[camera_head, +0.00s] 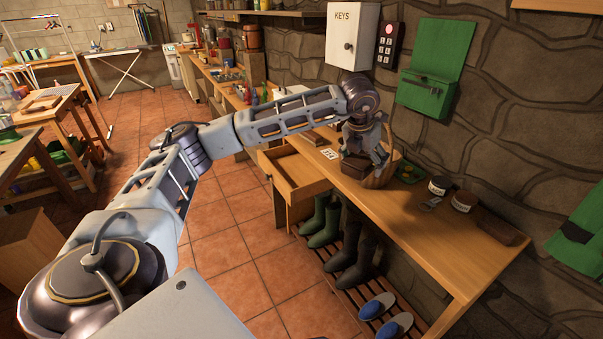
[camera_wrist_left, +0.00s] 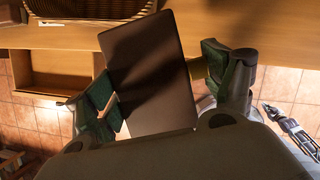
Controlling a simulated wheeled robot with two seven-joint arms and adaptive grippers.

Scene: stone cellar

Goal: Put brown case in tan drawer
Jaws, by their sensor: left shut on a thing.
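The brown case (camera_head: 352,172) is a flat, dark brown rectangular block. My left gripper (camera_head: 364,152) is shut on it, above the wooden bench and right of the drawer. In the left wrist view the case (camera_wrist_left: 150,72) sits tilted between the two green-padded fingers of the left gripper (camera_wrist_left: 165,88). The tan drawer (camera_head: 296,172) is pulled open from the bench front and looks empty. It also shows left of the case in the left wrist view (camera_wrist_left: 62,66).
A wicker basket (camera_head: 388,174) stands close behind the left gripper. A white card (camera_head: 329,153) lies between drawer and case. Green boots (camera_head: 322,222) stand on the rack below, near the drawer.

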